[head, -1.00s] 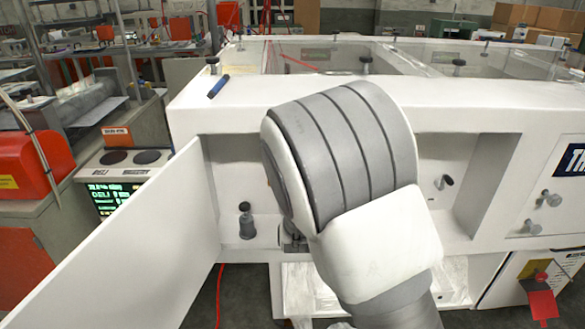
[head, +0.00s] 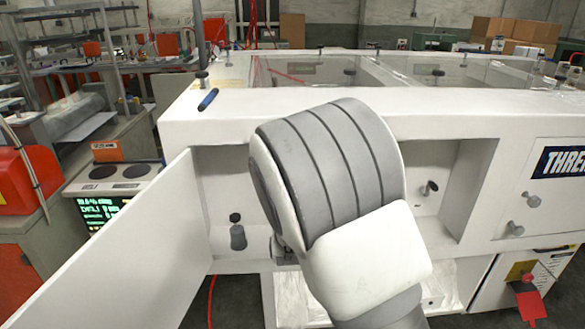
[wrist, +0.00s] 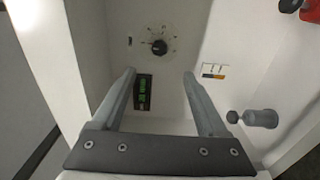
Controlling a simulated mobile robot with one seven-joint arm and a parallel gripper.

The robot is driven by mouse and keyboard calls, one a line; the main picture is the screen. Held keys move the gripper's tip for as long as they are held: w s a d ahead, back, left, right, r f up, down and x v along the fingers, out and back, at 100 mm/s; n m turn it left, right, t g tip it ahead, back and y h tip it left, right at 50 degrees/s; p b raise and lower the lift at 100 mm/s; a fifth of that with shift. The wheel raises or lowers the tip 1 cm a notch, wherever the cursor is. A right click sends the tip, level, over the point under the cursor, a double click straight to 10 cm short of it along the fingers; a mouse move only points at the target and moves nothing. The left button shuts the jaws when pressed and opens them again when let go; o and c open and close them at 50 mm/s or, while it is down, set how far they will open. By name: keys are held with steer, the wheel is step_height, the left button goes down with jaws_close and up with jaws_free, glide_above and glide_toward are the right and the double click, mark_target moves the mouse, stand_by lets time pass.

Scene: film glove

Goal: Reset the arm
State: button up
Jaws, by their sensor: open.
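My gripper (wrist: 160,88) shows in the wrist view with its two grey fingers spread wide apart and nothing between them. It faces a white recessed panel with a black dial (wrist: 159,47) and a small green-lit display (wrist: 143,92) beyond the fingers. In the head view my arm covers the middle of the white machine (head: 300,98), and the gripper itself is hidden behind it.
A white door (head: 120,245) stands open at the left of the machine's recess. A dark knob (head: 236,231) is inside the recess, and a grey knob (wrist: 260,118) sits at right in the wrist view. A blue marker (head: 208,99) lies on the machine's top edge.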

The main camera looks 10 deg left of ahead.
steer(key=s+d+r+m+g+h+p, duration=0.1)
steer(key=s+d+r+m+g+p, duration=0.2)
steer(key=s+d+r+m, duration=0.4)
steer(key=s+d+r+m+g+p, duration=0.35)
steer(key=d+r, duration=0.25)
steer(key=d, duration=0.3)
steer(key=s+d+r+m+g+h+p, duration=0.1)
steer(key=s+d+m, duration=0.4)
steer(key=s, duration=0.7)
steer(key=s+d+r+m+g+h+p, duration=0.2)
steer(key=s+d+m+g+p, duration=0.1)
steer(key=s, duration=0.9)
steer(key=shift+d+r+m+g, duration=0.25)
steer(key=shift+d+m+g, duration=0.5)
steer(key=shift+d+m, duration=0.35)
